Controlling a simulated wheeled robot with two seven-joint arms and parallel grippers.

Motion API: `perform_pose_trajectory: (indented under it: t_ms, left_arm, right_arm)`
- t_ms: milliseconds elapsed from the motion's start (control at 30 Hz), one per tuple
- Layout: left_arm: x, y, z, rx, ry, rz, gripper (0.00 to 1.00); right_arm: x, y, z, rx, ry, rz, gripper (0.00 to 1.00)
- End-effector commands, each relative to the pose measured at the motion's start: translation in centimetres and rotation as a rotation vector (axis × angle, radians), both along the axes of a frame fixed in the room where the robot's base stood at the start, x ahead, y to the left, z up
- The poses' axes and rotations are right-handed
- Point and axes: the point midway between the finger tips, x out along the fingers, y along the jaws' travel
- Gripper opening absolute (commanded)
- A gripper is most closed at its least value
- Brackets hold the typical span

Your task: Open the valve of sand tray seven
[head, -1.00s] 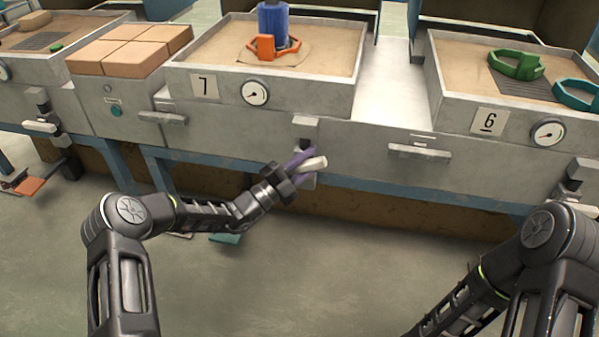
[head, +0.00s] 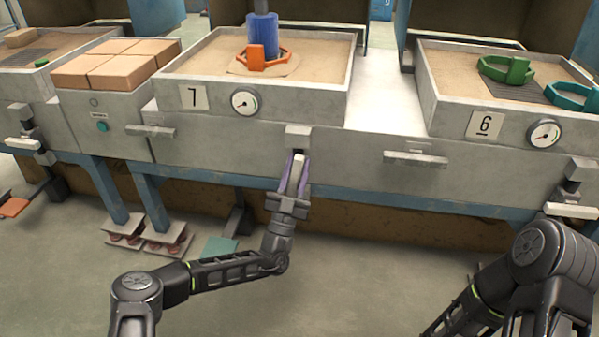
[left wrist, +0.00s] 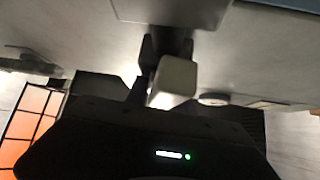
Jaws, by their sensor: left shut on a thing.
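Sand tray seven (head: 320,105) stands at the back centre, with a "7" plate (head: 193,97) and a round gauge (head: 244,103) on its front. Below it, a valve block (head: 298,131) carries a pale lever (head: 297,172). My left gripper (head: 297,175) is shut on this lever, its purple fingers on either side. The lever points out from the wall toward me. In the left wrist view the lever's pale end (left wrist: 174,78) shows below the block (left wrist: 170,12). My right arm shows at the lower right; its gripper is out of the picture.
Sand tray six (head: 450,103) is at the right, with its own pale lever (head: 571,210). A drawer handle (head: 415,159) juts out between the trays, another (head: 150,131) at the left. Bricks (head: 115,62) lie left of tray seven.

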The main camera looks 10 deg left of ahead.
Motion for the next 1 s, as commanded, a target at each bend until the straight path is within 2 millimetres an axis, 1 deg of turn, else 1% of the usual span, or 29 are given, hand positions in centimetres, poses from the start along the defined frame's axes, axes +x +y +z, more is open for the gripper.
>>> perform_pose_trajectory:
  t_ms: [33,300,500,833,867,1000]
  left_arm:
    - [-0.02,0.14,-0.41,-0.038,0.004,0.002,0.00]
    - [0.02,0.41,-0.23,-0.164,0.012,0.001,0.00]
    - [0.03,0.50,-0.09,-0.196,0.014,0.002,0.00]
    - [0.03,0.50,-0.04,-0.198,0.014,0.001,0.00]
    - [0.03,0.50,-0.04,-0.199,0.014,0.002,0.30]
    - [0.03,0.48,-0.03,-0.197,0.014,0.001,0.41]
  right_arm:
    - [0.06,-0.02,-0.42,0.001,-0.001,0.000,0.36]
    - [0.16,-0.03,-0.96,0.002,-0.001,-0.001,0.36]
    - [0.18,-0.03,-1.04,0.003,-0.001,-0.001,0.36]
    - [0.17,-0.04,-1.02,0.002,0.000,-0.001,0.36]
    - [0.17,-0.05,-1.03,0.002,0.000,-0.001,0.36]
    - [0.17,-0.05,-1.02,0.002,0.000,-0.001,0.36]
